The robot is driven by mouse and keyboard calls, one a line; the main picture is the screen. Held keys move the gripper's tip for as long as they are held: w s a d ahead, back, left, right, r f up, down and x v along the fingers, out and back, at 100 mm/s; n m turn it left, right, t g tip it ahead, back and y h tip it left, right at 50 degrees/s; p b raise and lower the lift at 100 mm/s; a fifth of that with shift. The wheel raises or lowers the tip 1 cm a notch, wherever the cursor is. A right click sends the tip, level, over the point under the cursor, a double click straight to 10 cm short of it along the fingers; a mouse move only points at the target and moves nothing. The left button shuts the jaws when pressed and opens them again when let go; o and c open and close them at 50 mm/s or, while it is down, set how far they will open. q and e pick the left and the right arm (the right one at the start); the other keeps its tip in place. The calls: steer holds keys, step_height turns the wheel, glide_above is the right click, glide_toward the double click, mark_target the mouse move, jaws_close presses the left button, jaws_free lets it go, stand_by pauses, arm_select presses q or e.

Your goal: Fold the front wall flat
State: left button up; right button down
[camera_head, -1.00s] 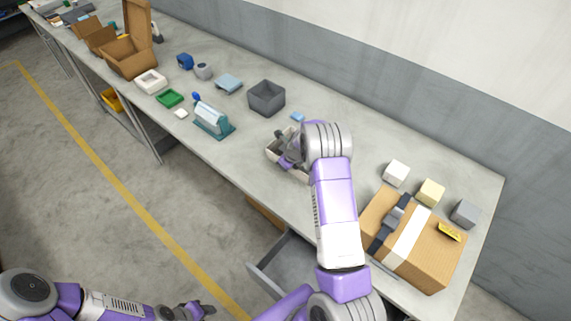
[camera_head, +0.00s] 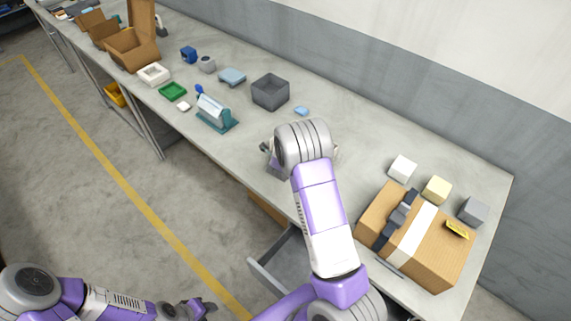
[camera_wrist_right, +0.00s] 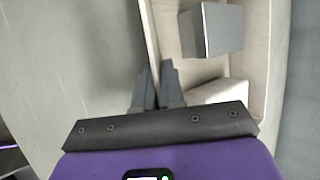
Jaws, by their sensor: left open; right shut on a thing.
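A pale open box (camera_wrist_right: 262,55) fills the right of the right wrist view, with a grey block (camera_wrist_right: 210,30) and a white block (camera_wrist_right: 220,92) inside. The box wall nearest my right gripper (camera_wrist_right: 156,84) stands upright, running up from between the fingertips. My right gripper is shut on this wall. In the head view my right arm hides nearly all of the box and the gripping fingers. My left gripper (camera_head: 196,309) is open and empty, low over the floor in front of the bench, away from the box.
A grey bin (camera_head: 270,92) and a teal-based stand (camera_head: 214,113) lie further left. An open drawer (camera_head: 268,276) sticks out below the bench edge.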

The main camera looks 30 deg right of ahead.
stand_by(0.3)
steer(key=c, duration=1.3)
jaws_free()
